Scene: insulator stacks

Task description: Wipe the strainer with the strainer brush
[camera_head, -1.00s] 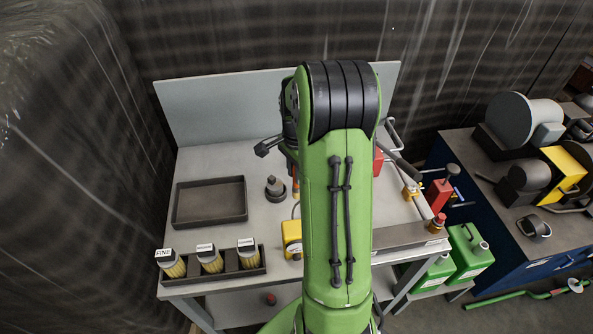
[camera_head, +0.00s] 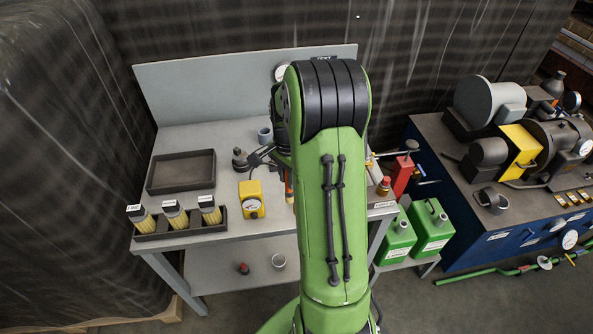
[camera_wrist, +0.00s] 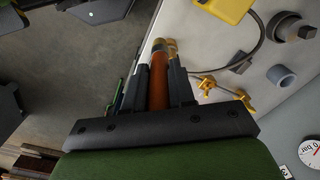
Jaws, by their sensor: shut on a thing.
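The strainer brush shows in the wrist view as an orange-brown handle (camera_wrist: 158,82) with a brass-coloured end. My gripper (camera_wrist: 155,88) is shut on this handle, one dark finger on each side. In the head view part of the orange handle (camera_head: 289,186) shows beside my arm, over the bench; most of my gripper is hidden by the arm. I cannot tell for sure which thing is the strainer. Three labelled yellow cylinders (camera_head: 176,216) stand in a dark rack at the bench's front left. The brush is apart from them.
A yellow gauge box (camera_head: 251,199), an empty dark tray (camera_head: 181,172), a dark fitting (camera_head: 240,160) and a grey ring (camera_head: 264,135) are on the bench. Yellow clamp handles (camera_wrist: 238,95) show in the wrist view. Green cans (camera_head: 431,227) stand at the right.

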